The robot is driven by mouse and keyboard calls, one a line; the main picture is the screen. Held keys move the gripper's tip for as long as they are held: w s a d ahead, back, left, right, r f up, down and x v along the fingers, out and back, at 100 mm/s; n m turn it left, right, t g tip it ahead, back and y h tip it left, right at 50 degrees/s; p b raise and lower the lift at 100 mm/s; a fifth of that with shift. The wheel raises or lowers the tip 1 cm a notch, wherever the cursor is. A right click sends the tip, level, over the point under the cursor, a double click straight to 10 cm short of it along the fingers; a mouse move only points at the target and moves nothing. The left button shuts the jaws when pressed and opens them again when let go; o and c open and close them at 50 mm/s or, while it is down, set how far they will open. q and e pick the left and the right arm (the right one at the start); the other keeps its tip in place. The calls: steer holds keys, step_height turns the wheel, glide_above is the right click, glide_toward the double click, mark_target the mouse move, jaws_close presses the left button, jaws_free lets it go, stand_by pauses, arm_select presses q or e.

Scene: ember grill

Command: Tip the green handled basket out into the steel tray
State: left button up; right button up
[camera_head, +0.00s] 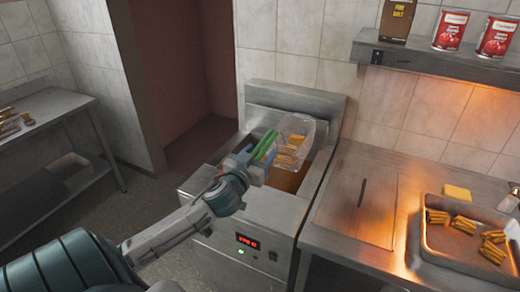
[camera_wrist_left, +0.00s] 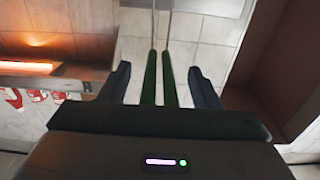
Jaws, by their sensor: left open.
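The wire fryer basket (camera_head: 291,141) with the green handle (camera_head: 265,147) is at the fryer, with several golden fries-like sticks in it. My left gripper (camera_head: 250,158) is at the green handle. In the left wrist view the open left gripper (camera_wrist_left: 160,88) has its two dark fingers on either side of the green handle (camera_wrist_left: 151,80), with gaps on both sides. The steel tray (camera_head: 430,240) is on the counter at the right and holds several golden sticks. My right gripper is not in view.
The fryer (camera_head: 238,232) has a red lit display on its front. A flat counter (camera_head: 362,205) lies between fryer and tray. A yellow block (camera_head: 457,193) sits behind the tray. A shelf (camera_head: 430,57) with red cans (camera_head: 450,31) is above. A side table (camera_head: 60,112) stands at left.

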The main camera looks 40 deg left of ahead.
arm_select(q)
steer(key=shift+w+a, duration=0.1)
steer(key=shift+w, duration=0.25)
steer(key=shift+c, duration=0.5)
jaws_close()
step_height(320, 180, up, 5)
steer(key=p, duration=0.4)
steer(key=shift+f, duration=0.1)
